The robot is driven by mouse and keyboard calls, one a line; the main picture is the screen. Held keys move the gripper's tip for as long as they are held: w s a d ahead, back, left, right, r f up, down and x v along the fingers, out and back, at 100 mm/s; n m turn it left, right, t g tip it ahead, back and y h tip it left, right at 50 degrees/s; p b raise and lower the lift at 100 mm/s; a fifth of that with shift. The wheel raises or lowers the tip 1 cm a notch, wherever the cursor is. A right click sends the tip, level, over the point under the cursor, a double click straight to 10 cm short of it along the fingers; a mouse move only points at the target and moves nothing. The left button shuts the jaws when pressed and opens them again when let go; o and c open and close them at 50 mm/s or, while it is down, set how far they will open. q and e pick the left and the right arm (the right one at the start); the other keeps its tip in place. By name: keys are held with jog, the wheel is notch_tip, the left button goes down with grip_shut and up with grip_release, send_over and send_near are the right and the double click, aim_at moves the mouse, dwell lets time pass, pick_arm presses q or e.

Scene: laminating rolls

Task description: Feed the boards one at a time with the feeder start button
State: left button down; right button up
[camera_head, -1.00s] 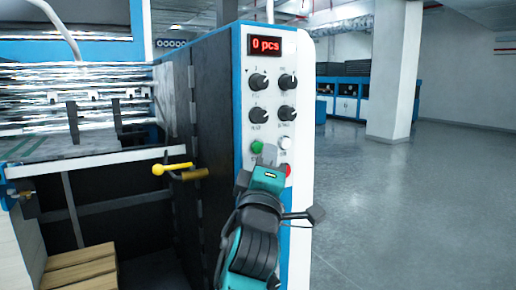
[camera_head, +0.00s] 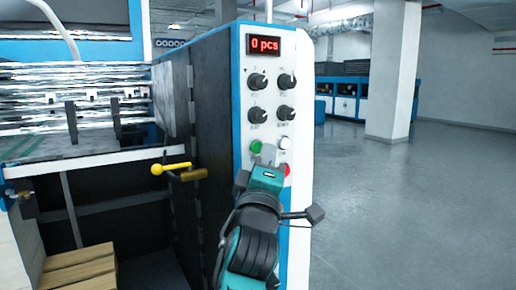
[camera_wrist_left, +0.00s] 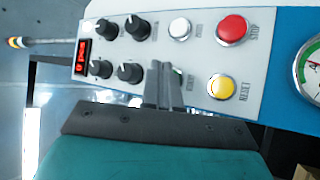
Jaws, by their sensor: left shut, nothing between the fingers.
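The control panel (camera_head: 242,80) fills the middle of the head view; its display (camera_head: 264,45) reads "0 pcs". Below several black knobs are a green button (camera_head: 256,146), a white button (camera_head: 284,142) and a red button (camera_head: 287,169). My left gripper (camera_head: 266,155) is shut and empty in front of the panel, its tips just below and beside the green button. In the left wrist view the shut fingers (camera_wrist_left: 163,75) hide that button's place, between the white button (camera_wrist_left: 180,28) and the yellow RESET button (camera_wrist_left: 222,86). Contact cannot be told. My right gripper is not in view.
A yellow-knobbed lever (camera_head: 172,168) sticks out left of the panel. Shiny machinery (camera_head: 80,90) stands above a table at left, with wooden slats (camera_head: 80,268) below. A round gauge (camera_wrist_left: 312,70) shows in the wrist view. Floor at right is clear up to a white pillar (camera_head: 392,70).

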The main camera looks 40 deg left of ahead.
pick_arm(q)
jog(key=shift+a, duration=0.15)
dwell(0.6)
jog(key=shift+w+a, duration=0.2)
jog(key=shift+a, duration=0.05)
jog(key=shift+w+a, duration=0.15)
jog(key=shift+a, duration=0.25)
dwell(0.6)
jog(key=shift+d, duration=0.15)
jog(key=shift+s+d, duration=0.35)
jog(key=shift+d, duration=0.3)
